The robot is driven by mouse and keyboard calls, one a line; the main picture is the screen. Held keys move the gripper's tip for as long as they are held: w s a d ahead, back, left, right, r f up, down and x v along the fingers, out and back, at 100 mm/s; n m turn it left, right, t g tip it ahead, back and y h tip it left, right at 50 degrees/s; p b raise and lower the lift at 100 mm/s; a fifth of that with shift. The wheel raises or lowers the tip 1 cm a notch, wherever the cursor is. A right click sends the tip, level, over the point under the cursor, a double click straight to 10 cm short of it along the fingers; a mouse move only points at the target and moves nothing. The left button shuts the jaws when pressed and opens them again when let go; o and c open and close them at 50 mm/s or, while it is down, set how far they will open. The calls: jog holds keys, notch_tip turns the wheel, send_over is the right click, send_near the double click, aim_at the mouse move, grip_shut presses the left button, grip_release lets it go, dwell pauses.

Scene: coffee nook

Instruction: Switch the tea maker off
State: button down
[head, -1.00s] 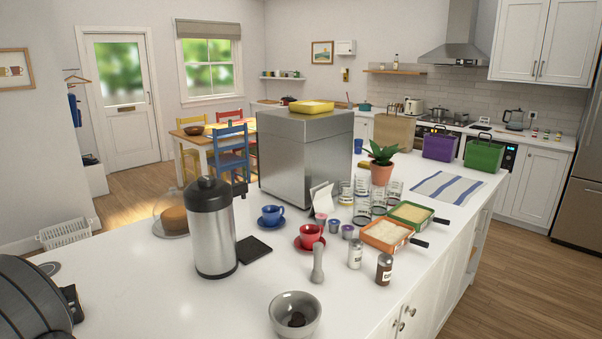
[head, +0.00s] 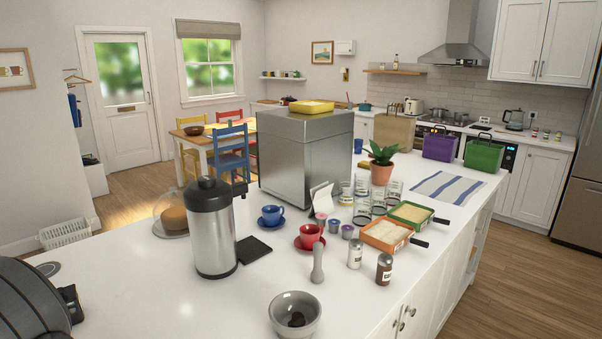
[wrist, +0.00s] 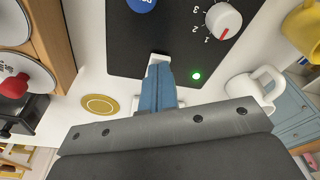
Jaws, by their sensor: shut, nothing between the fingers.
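In the wrist view a black control panel (wrist: 190,40) fills the top middle. It has a white dial (wrist: 223,20) with a red mark and the numbers 1, 2, 3, a blue round button or badge (wrist: 141,3), and a green light (wrist: 196,76) that is lit. My gripper (wrist: 158,64) is shut and empty, its blue fingers reaching to the panel's lower edge. Its tips are at a small pale part there; I cannot tell whether they touch it or whether it is a switch. The head view does not show my gripper, and I cannot tell which appliance there carries this panel.
In the wrist view a white mug (wrist: 256,92) is right of the fingers, a yellow mug (wrist: 304,30) farther right, and a gold disc (wrist: 100,104) left. In the head view a steel urn (head: 213,235), a large steel box (head: 300,160) and cups crowd the white counter (head: 150,290).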

jog(key=shift+f, duration=0.25)
jog(key=shift+r, duration=3.5)
notch_tip(320, 180, down, 7)
jog(key=shift+r, duration=0.1)
jog(key=shift+r, duration=0.1)
